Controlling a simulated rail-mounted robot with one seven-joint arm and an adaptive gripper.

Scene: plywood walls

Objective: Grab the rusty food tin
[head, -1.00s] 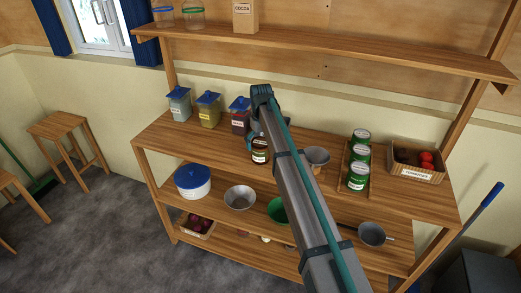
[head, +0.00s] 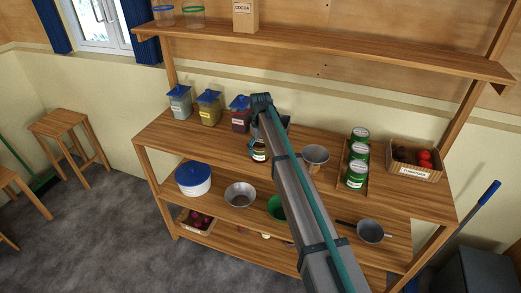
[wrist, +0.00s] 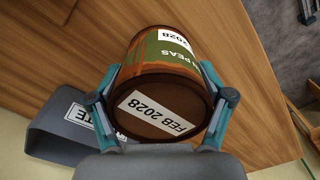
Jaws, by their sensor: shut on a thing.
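The rusty food tin (wrist: 165,85) fills the middle of the wrist view. It is brown and rusted, with a green label reading "PEAS" and white tags, one reading "FEB 2028" on its near end. My gripper (wrist: 162,92) is shut on it, with a teal finger against each side. In the head view the tin (head: 259,153) shows in part beside my arm, at the shelf's top board; my arm covers part of it. I cannot tell whether the tin still touches the board.
Blue-lidded jars (head: 208,108) stand to the left on the wooden shelf unit (head: 160,135). A metal funnel-like cup (head: 315,157), green tins (head: 357,174) in a tray and a tomato crate (head: 415,160) stand to the right. A grey container (wrist: 70,125) lies close beside the gripper in the wrist view.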

